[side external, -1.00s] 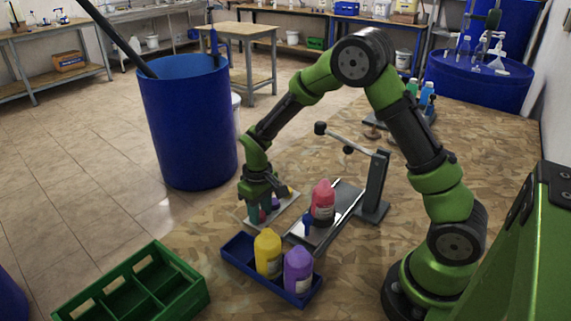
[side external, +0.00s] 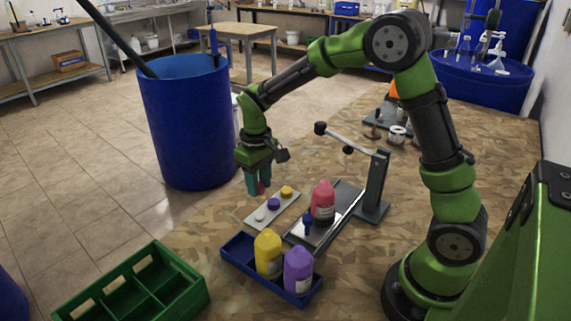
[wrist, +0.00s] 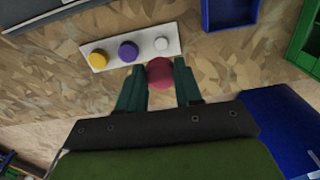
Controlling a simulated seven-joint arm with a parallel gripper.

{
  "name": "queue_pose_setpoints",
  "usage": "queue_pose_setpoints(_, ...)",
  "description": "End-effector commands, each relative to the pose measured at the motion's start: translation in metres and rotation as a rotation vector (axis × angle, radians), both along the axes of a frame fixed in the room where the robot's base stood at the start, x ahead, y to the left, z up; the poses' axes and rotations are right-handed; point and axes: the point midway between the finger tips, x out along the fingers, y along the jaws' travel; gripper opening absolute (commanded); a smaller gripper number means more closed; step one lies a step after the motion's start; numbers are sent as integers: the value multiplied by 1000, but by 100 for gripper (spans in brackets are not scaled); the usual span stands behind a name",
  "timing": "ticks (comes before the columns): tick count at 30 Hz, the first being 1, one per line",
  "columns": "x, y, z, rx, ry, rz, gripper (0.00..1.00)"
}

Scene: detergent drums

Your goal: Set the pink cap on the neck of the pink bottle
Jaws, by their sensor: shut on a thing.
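My gripper (side external: 259,190) is shut on the pink cap (wrist: 160,73), which shows between its two green fingers in the wrist view. In the side view the fingers hide most of the cap.
The strip holds a yellow cap (side external: 287,191), a purple cap (side external: 273,203) and a white cap (side external: 259,216). The lever stand (side external: 376,187) rises beside the pink bottle. A blue tray (side external: 236,252) holds yellow and purple bottles. A green crate (side external: 180,262) stands at left.

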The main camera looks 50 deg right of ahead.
Motion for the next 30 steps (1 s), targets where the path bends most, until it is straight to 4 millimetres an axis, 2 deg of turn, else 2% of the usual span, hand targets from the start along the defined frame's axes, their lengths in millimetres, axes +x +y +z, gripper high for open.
queue_pose_setpoints(3,0,-16,26,0,-7,-37,7)
queue_pose_setpoints(5,-8,-29,41,0,-8,-64,7)
queue_pose_setpoints(9,-46,-61,71,0,-8,-101,7)
queue_pose_setpoints(13,-88,-80,86,0,-6,-96,7)
queue_pose_setpoints(15,-107,-85,89,0,-4,-83,7)
queue_pose_setpoints(19,-130,-85,87,0,-1,-39,7)
queue_pose_setpoints(22,-136,-83,81,0,0,-9,7)
queue_pose_setpoints(30,-136,-83,64,0,1,6,7)
